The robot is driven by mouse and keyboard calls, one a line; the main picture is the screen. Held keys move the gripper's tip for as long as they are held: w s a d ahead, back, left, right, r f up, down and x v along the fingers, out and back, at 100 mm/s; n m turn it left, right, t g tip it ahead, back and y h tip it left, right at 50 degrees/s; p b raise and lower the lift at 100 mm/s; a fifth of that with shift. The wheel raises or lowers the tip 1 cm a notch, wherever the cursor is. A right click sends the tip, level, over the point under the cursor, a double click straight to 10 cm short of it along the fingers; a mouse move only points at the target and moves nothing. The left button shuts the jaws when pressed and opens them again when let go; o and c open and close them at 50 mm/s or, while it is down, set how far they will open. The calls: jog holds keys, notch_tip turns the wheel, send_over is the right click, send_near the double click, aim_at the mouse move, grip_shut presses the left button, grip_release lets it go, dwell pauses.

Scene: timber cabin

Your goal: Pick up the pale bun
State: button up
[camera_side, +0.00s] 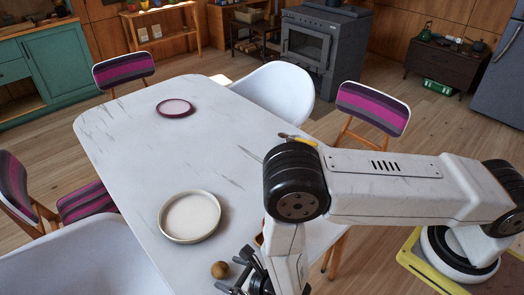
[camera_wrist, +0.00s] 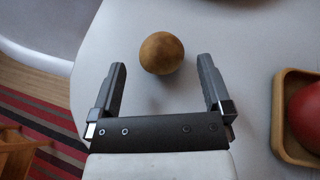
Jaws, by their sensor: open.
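A small round tan-brown bun (camera_side: 220,269) sits on the white table near its front edge. It also shows in the wrist view (camera_wrist: 161,53), just beyond and between the tips of my gripper (camera_wrist: 162,70). My gripper is open and empty, with one finger on each side and clear table between them. In the side view my gripper (camera_side: 235,277) is low over the table, just right of the bun. I cannot tell whether a finger touches it.
In the wrist view a wooden tray (camera_wrist: 281,138) holding a red round thing (camera_wrist: 306,115) stands right of my gripper. A cream plate (camera_side: 190,216) lies behind the bun, and a small purple-rimmed plate (camera_side: 174,107) farther back. The table's edge is close on the left in the wrist view.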

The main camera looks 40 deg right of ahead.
jog(key=shift+x, duration=1.45)
jog(key=c, duration=1.2)
jog(key=shift+r, duration=0.1)
